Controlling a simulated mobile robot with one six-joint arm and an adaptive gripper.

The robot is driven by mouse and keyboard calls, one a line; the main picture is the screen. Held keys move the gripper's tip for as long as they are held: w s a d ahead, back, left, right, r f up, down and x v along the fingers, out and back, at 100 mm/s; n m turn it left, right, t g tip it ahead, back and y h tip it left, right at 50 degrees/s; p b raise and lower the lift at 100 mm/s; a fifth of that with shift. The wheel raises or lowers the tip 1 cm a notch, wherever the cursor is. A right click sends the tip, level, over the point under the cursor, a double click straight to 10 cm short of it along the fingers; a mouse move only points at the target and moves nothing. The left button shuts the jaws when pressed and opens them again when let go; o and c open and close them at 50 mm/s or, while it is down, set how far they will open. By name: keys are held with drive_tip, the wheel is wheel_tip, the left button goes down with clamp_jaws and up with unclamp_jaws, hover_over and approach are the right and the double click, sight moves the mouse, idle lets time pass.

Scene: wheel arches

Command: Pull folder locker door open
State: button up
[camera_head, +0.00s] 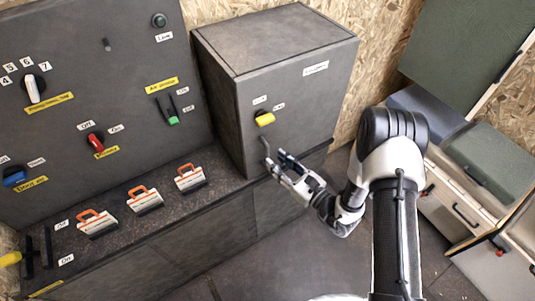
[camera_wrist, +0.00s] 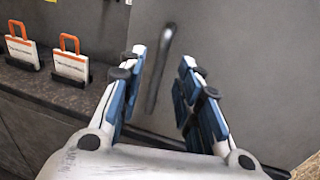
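The folder locker (camera_head: 300,110) is a dark grey box on the bench, with a white label high on its front. Its door looks closed. A yellow knob (camera_head: 265,119) sits on the front between small labels. A dark bar handle (camera_head: 265,147) stands below the knob, near the door's left edge. My gripper (camera_head: 274,161) is open just in front of the handle's lower end. In the wrist view the handle (camera_wrist: 160,68) shows between and beyond the two open fingers (camera_wrist: 164,62). I cannot tell whether either finger touches it.
A grey control panel (camera_head: 70,130) with switches stands left of the locker. A cabinet with drawers (camera_head: 460,210) stands at the right. Floor (camera_head: 270,260) is clear below.

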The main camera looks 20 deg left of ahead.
sight(268, 153)
drive_tip(key=shift+b+x, duration=0.3)
drive_tip(key=shift+x, duration=2.5)
drive_tip(key=shift+c, duration=0.3)
clamp_jaws()
drive_tip(key=shift+d, duration=0.1)
